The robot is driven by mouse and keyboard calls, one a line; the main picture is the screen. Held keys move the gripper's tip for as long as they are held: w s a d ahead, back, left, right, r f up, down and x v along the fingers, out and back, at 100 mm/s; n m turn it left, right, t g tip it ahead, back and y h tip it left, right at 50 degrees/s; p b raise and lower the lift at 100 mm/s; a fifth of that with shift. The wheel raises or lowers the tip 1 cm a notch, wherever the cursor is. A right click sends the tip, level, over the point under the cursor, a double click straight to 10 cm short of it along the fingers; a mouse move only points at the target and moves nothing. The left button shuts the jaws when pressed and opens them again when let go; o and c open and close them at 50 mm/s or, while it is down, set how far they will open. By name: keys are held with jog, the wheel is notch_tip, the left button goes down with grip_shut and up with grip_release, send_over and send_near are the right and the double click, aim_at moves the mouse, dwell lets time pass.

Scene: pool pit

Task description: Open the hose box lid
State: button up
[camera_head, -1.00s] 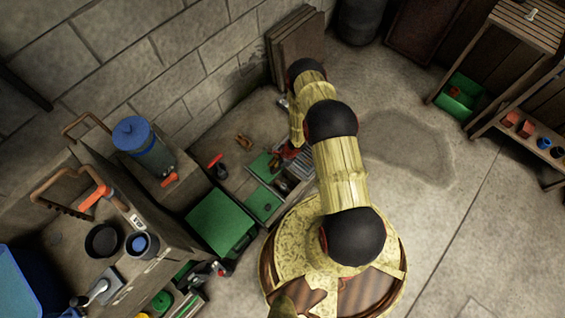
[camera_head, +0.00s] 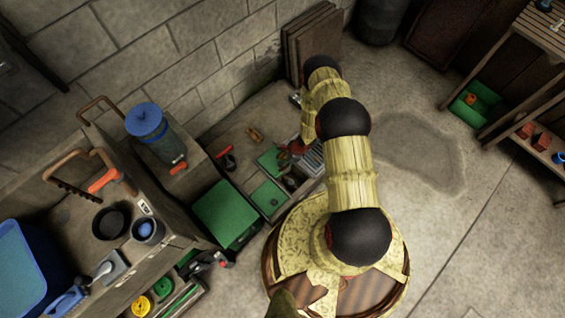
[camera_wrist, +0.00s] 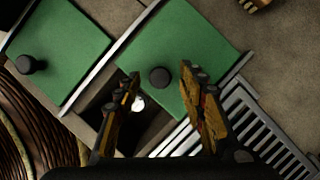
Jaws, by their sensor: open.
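Two flat green lids, each with a round black knob, are set in the floor-level unit. One lid (camera_wrist: 185,45) lies ahead of my gripper in the wrist view, and the other lid (camera_wrist: 65,38) is to its left. I cannot tell by a label which is the hose box lid. My gripper (camera_wrist: 160,72) is open, its fingers on either side of the nearer lid's black knob (camera_wrist: 159,77) in the picture. I cannot tell whether they touch it. A dark opening (camera_wrist: 98,103) shows beside this lid. In the head view my gripper (camera_head: 291,152) is small and partly hidden.
A metal grate (camera_wrist: 255,125) lies right of the nearer lid. A larger green box (camera_head: 225,212) stands left of the unit. The cluttered bench (camera_head: 75,225) is further left, and boards (camera_head: 312,45) lean on the wall.

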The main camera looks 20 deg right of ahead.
jog(key=v, duration=1.2)
jog(key=shift+s+f, duration=0.1)
jog(key=shift+s, duration=0.1)
